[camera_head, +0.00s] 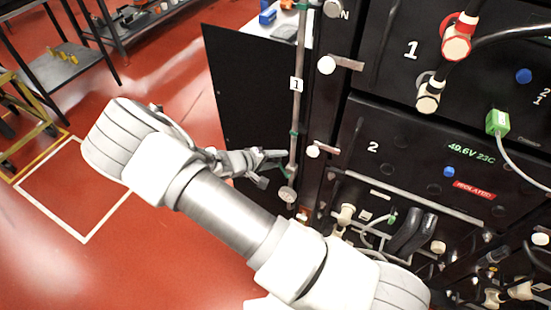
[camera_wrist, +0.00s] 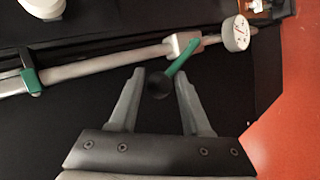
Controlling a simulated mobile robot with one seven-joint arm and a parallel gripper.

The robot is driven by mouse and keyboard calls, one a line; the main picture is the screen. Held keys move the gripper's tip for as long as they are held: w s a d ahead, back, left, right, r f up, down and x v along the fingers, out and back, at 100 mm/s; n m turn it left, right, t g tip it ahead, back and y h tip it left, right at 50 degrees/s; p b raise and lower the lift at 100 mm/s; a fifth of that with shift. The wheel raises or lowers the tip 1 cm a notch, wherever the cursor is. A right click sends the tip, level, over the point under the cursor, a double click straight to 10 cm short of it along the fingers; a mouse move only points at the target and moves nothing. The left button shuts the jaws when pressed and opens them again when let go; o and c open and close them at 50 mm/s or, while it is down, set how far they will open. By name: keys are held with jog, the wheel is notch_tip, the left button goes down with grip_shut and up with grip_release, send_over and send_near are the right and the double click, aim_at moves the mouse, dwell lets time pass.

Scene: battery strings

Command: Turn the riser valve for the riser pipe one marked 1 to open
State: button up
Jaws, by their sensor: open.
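The riser pipe one (camera_head: 299,60) is a thin grey upright pipe with a white tag marked 1 (camera_head: 296,85), along the left side of the black cabinet. In the wrist view the pipe (camera_wrist: 90,67) runs across the top. Its riser valve (camera_wrist: 182,44) has a pale body and a green lever (camera_wrist: 183,56) slanting away from the pipe, ending in a dark round knob (camera_wrist: 158,84). My gripper (camera_wrist: 160,76) is open, with the knob between its fingers and a visible gap on each side. In the head view my gripper (camera_head: 275,162) is beside the pipe's lower part.
A round white dial (camera_wrist: 235,33) sits at the pipe's end near the valve. A black panel (camera_head: 245,90) stands behind the pipe. Cabinet units with handles, plugs and cables (camera_head: 460,40) fill the right. Red floor (camera_head: 190,60) is open at left.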

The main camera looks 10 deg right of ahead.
jog(key=shift+o, duration=1.2)
jog(key=shift+a, duration=0.15)
jog(key=p+v, duration=0.2)
jog(key=v, duration=1.5)
jog(key=shift+r+p, duration=0.1)
jog(key=shift+p, duration=0.25)
